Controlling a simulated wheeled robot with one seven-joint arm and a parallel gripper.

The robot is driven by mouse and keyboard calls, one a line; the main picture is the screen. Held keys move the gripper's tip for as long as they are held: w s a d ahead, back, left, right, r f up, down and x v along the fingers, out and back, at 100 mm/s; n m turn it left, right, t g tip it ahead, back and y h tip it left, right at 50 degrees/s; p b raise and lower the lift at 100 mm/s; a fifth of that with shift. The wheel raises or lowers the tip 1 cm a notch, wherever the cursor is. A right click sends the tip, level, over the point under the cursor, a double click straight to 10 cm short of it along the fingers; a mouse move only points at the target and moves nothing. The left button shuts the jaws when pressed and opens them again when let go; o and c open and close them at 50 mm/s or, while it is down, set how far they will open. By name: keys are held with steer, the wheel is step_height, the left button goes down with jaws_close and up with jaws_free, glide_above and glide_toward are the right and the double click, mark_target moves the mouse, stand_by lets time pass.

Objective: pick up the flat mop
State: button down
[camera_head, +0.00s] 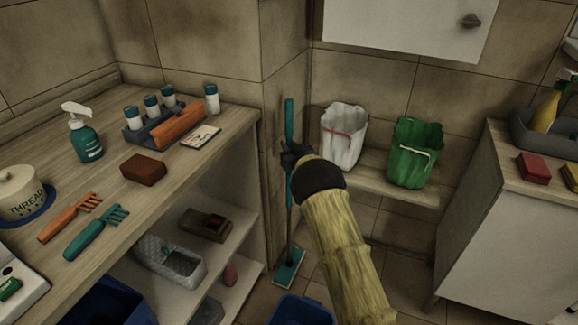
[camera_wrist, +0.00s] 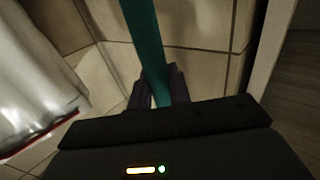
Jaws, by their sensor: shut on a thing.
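The flat mop has a teal handle (camera_head: 289,120) and a flat teal head (camera_head: 289,266). It stands nearly upright in the corner beside the wooden shelf unit, its head at the floor. My gripper (camera_head: 290,155) is shut on the upper part of the handle. In the wrist view the teal handle (camera_wrist: 146,40) runs down between the two dark fingers (camera_wrist: 158,90). Part of the handle is hidden behind my gripper in the head view.
The shelf unit (camera_head: 190,165) with bottles and tools stands left of the mop. A blue bin (camera_head: 300,312) stands on the floor in front of the mop head.

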mark_target(291, 139)
steer(key=shift+d+r+p, duration=0.1)
steer(key=shift+r+p, duration=0.2)
steer(key=shift+r, duration=1.4)
steer(key=s+d+p, duration=0.1)
steer(key=s+d, duration=0.3)
steer(key=d, duration=1.3)
steer(key=shift+d, duration=0.15)
steer(key=shift+f, duration=0.1)
